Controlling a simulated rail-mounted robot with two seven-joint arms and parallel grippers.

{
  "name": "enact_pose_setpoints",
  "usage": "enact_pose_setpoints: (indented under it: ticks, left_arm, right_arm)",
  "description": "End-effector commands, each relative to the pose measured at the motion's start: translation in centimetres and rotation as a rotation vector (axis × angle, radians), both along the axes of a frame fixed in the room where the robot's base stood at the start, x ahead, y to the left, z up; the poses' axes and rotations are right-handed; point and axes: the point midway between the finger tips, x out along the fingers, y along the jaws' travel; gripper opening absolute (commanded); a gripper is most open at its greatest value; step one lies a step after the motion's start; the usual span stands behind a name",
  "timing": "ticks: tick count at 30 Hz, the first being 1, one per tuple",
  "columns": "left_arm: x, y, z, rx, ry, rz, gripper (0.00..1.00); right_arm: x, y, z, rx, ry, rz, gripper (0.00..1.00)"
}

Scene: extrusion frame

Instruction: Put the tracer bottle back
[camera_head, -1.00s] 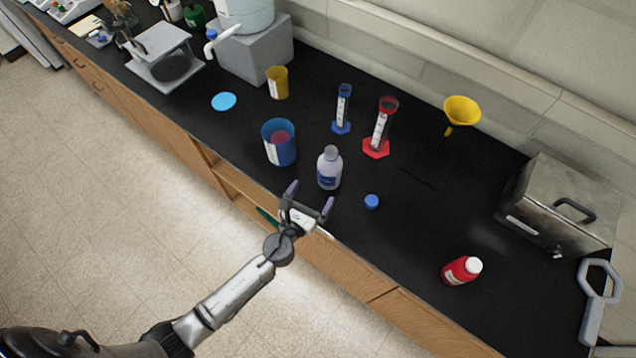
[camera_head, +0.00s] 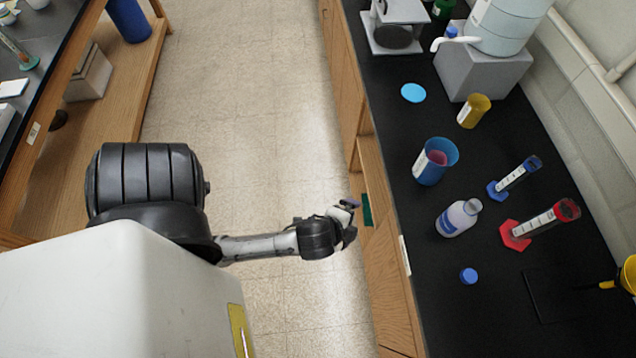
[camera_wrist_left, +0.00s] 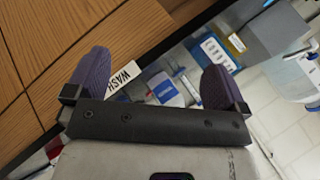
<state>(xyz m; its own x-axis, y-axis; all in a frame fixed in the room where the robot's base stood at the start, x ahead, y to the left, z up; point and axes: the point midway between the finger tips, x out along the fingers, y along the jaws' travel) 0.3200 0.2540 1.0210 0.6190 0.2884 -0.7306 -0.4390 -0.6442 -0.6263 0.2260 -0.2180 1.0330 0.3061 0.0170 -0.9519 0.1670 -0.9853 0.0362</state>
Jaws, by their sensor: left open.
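In the head view, an open clear bottle with a blue-and-white label (camera_head: 458,217) stands on the black bench, with a loose blue cap (camera_head: 468,275) nearby. No name is readable on it, so I cannot tell whether it is the tracer bottle. My left gripper (camera_head: 349,205) is open, off the bench's front edge beside the wooden cabinet front and apart from the bottle. In the left wrist view, its two purple fingers (camera_wrist_left: 155,84) are spread, with nothing seen held between them. My right gripper is not in view.
A blue beaker with pinkish contents (camera_head: 434,163), a yellow beaker (camera_head: 473,111), a blue-based cylinder (camera_head: 514,178) and a red-based cylinder (camera_head: 541,224) stand around the bottle. A light-blue disc (camera_head: 413,92) lies farther back. Open floor (camera_head: 250,110) separates two benches.

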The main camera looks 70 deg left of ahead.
Motion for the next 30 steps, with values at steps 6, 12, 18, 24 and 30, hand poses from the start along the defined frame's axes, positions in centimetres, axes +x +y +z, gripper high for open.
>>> enact_pose_setpoints:
  ticks: [6,12,18,24,30]
  left_arm:
    - [-6.8,-2.5,0.5,-0.445,0.19,0.317,1.0]
    - [-9.3,-3.6,1.1,-0.577,0.277,0.426,1.0]
    - [-9.5,-3.7,1.2,-0.587,0.285,0.436,1.0]
    - [-9.5,-3.7,1.2,-0.586,0.284,0.434,1.0]
    - [-9.4,-3.7,1.2,-0.585,0.284,0.434,1.0]
  right_arm:
    - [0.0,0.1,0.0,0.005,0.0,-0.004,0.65]
    - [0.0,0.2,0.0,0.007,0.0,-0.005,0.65]
    - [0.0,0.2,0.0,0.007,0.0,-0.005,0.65]
    - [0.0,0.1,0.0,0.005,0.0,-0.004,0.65]
    - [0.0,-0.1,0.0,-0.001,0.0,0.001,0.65]
